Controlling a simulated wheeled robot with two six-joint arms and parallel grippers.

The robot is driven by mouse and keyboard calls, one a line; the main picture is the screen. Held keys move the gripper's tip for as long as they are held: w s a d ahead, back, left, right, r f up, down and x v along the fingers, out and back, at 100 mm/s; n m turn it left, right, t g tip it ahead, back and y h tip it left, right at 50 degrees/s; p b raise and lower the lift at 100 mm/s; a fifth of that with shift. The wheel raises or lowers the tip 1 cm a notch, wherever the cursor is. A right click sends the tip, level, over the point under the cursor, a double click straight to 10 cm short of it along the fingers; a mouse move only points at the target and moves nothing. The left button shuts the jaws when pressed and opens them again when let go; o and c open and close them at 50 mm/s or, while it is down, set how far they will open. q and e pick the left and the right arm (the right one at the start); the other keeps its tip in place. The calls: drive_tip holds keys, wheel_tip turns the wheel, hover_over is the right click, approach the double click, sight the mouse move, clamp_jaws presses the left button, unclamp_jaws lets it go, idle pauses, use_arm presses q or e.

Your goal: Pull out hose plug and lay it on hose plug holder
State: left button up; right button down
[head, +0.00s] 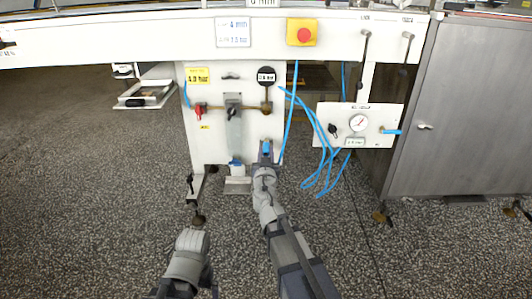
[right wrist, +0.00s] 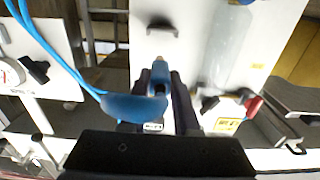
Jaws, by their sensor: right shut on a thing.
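The blue hose plug (head: 266,148) is in my right gripper (head: 265,160), low in front of the white panel in the head view. A brass fitting (head: 266,107) under a black round label sits higher on the panel, apart from the plug. A small dark bracket (right wrist: 162,28) shows on the panel; I cannot tell whether it is the holder. My left arm shows at lower left, without clear fingers.
The white panel (head: 217,140) carries a red valve (head: 198,111) and a grey lever. Blue hoses (head: 322,165) hang at right, beside a gauge panel (head: 384,115). A steel cabinet (head: 465,120) stands further right. The speckled floor is clear at left.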

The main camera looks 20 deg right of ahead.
drive_tip(key=shift+w+r, duration=0.1)
drive_tip(key=shift+f+b+x, duration=0.15)
drive_tip(key=shift+f+x, duration=0.05)
drive_tip(key=shift+x, duration=0.65)
drive_tip(key=shift+f+b+x, duration=0.2)
drive_tip(key=shift+x, duration=0.6)
drive_tip(key=shift+f+b+x, duration=0.15)
drive_tip(key=shift+x, duration=0.7)
drive_tip(key=shift+f+b, duration=0.85)
drive_tip(key=shift+f, duration=0.05)
drive_tip(key=c, duration=0.6)
unclamp_jaws()
drive_tip(key=shift+o, duration=0.2)
drive_tip(key=v, duration=0.8)
